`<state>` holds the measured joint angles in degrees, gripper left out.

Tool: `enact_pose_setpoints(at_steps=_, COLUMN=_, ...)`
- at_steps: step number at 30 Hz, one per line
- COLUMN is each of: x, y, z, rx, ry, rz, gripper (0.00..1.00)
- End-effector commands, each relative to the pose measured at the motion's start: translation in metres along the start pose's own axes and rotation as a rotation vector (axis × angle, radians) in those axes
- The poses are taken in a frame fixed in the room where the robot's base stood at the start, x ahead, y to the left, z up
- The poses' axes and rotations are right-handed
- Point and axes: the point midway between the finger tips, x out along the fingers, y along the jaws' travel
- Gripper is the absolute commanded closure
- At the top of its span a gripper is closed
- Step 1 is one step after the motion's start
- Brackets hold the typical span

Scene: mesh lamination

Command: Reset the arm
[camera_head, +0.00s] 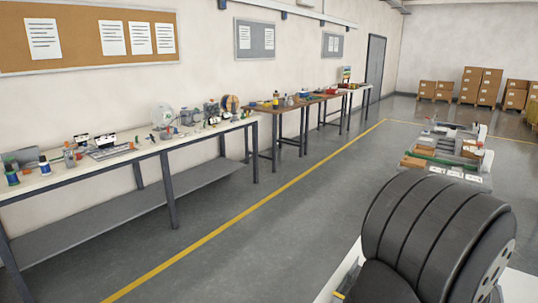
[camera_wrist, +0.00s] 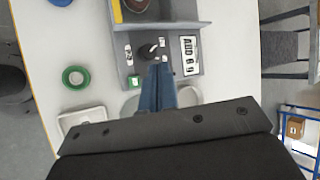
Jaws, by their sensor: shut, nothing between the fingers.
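My gripper (camera_wrist: 160,68) shows in the wrist view as two blue fingers held side by side. It is shut and empty. It hangs over a white table (camera_wrist: 85,22), pointing at a grey fixture (camera_wrist: 200,30). The fixture carries a small black part (camera_wrist: 148,50) just beyond the fingertips and a white label plate (camera_wrist: 190,54) to their right. Whether the fingertips touch the fixture cannot be told. In the head view my black arm (camera_head: 425,235) fills the lower right, and my gripper is not visible there.
In the wrist view, a green ring (camera_wrist: 76,77) and a white tray (camera_wrist: 82,119) lie to the left, with a dark stool (camera_wrist: 283,46) off the table's right. In the head view, a cluttered workbench (camera_head: 140,160) lines the left wall, with open floor between.

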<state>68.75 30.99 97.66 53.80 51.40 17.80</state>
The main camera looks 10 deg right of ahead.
Motion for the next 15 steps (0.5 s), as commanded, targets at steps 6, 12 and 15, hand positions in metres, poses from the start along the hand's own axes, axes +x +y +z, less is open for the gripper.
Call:
enact_pose_setpoints(at_steps=6, x=0.001, y=-0.005, z=0.011, rx=-0.237, ry=-0.013, rz=0.110, gripper=1.00)
enact_pose_setpoints(at_steps=12, x=-0.002, y=-0.007, z=0.018, rx=-0.447, ry=-0.022, rz=0.217, gripper=1.00)
enact_pose_setpoints(at_steps=15, x=-0.004, y=-0.009, z=0.021, rx=-0.548, ry=-0.027, rz=0.272, gripper=1.00)
